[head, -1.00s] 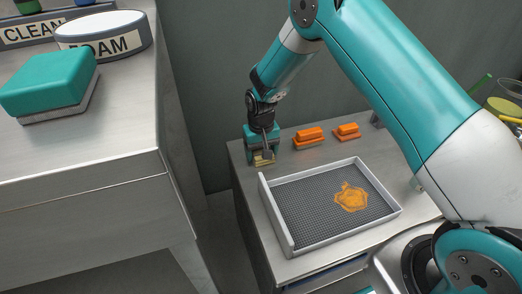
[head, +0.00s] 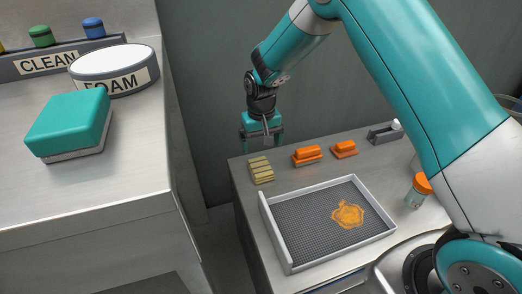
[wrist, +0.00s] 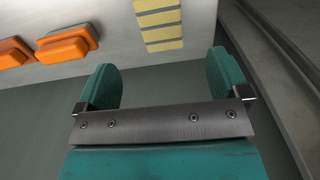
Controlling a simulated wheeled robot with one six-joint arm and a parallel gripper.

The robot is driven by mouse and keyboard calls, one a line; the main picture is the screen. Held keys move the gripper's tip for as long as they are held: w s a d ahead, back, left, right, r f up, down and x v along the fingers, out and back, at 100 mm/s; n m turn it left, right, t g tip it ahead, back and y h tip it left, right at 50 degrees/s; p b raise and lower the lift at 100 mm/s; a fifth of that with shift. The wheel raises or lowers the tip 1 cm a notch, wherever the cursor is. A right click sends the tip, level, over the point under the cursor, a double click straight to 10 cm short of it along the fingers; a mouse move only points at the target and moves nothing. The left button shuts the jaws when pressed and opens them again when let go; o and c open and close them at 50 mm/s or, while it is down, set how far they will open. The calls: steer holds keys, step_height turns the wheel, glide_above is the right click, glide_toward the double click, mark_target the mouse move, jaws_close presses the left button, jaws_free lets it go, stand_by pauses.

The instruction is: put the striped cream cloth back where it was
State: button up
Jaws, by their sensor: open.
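The striped cream cloth (head: 260,170) lies flat on the back left corner of the lower metal table, left of the orange items. In the wrist view the cloth (wrist: 159,24) shows at the top, its stripes cream and grey. My gripper (head: 262,141) is above and behind the cloth, apart from it, past the table's back edge. In the wrist view my gripper (wrist: 165,80) is open, with nothing between its two teal fingers.
Two orange items (head: 307,155) (head: 344,148) lie right of the cloth. A white-rimmed tray (head: 281,240) with a grey mesh and an orange stain stands in front. An orange-capped jar (head: 417,190) is at right. The higher counter (head: 120,185) at left holds a teal sponge (head: 70,122) and a FOAM dish (head: 115,70).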

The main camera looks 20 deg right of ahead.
steer(key=s+a+r+n+y, duration=0.2)
steer(key=s+a+r+n, duration=0.1)
steer(key=s+r, duration=1.1)
steer(key=s+a+r+n+y, duration=0.1)
steer(key=s+r, duration=0.3)
steer(key=s, duration=0.5)
steer(key=s+r+n+y, duration=0.1)
steer(key=s+r+n, duration=0.2)
steer(key=s, duration=0.5)
steer(key=shift+s+a+r, duration=0.35)
steer(key=shift+r, duration=0.3)
step_height(320, 180, up, 30)
steer(key=p, duration=3)
steer(key=shift+f, duration=0.1)
